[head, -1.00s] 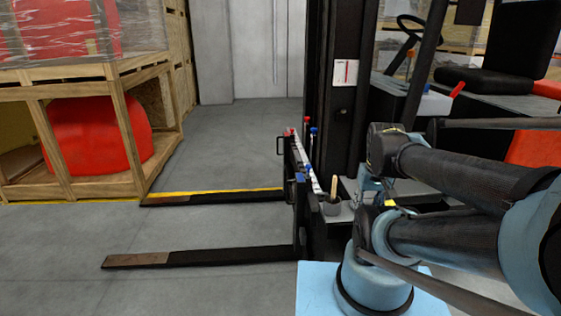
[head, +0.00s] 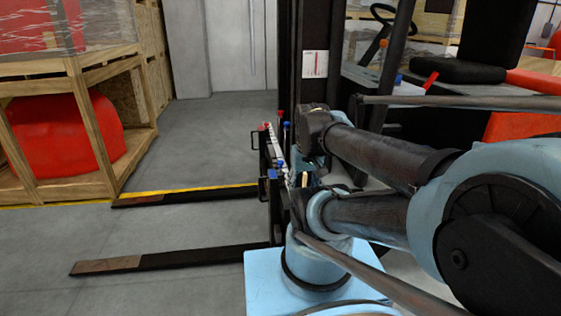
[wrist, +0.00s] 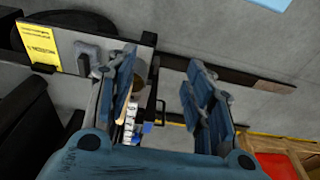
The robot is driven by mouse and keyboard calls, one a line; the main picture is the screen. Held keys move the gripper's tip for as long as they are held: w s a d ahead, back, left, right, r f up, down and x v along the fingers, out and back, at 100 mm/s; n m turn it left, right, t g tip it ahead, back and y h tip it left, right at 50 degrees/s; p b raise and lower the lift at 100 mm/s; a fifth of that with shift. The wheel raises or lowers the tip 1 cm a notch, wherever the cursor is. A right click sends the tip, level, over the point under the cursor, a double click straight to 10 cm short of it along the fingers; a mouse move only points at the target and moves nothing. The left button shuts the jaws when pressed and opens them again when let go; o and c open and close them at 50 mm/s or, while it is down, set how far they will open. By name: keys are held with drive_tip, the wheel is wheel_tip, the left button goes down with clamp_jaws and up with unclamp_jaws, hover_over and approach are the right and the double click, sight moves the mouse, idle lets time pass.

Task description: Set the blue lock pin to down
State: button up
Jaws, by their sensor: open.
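The black fork carriage (head: 262,160) of the forklift stands left of my arm in the head view. A tall blue-topped pin or lever (head: 287,126) rises at its far part, and a lower blue piece (head: 272,174) sits nearer on its edge. I cannot tell for sure which is the lock pin. In the wrist view, a small blue piece (wrist: 147,127) shows beside the white markings of the carriage, low between the fingers. My gripper (wrist: 162,78) is open and empty, with its blue fingers apart above the carriage area. In the head view my arm hides the gripper.
Two fork tines (head: 160,260) reach left, low over the grey floor. A wooden crate (head: 85,130) with a red nosecone (head: 60,135) stands at the left. The forklift mast (head: 318,55) rises behind the carriage. Red-topped pieces (head: 280,113) also show there.

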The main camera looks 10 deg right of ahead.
drive_tip(key=w+r+m, duration=0.1)
drive_tip(key=w+r, duration=0.2)
drive_tip(key=w, duration=0.4)
drive_tip(key=w+r+m+g, duration=0.1)
drive_tip(key=w+r+m, duration=0.1)
drive_tip(key=w+r, duration=0.3)
drive_tip(key=w+r+m, duration=0.1)
drive_tip(key=w+r, duration=0.1)
drive_tip(key=w, duration=0.6)
drive_tip(key=m+g, duration=0.1)
drive_tip(key=m, duration=0.4)
hover_over(281, 161)
wheel_tip(281, 161, down, 6)
drive_tip(key=f, duration=0.1)
wheel_tip(281, 161, down, 16)
drive_tip(key=shift+a+f, duration=0.1)
drive_tip(key=shift+c, duration=0.6)
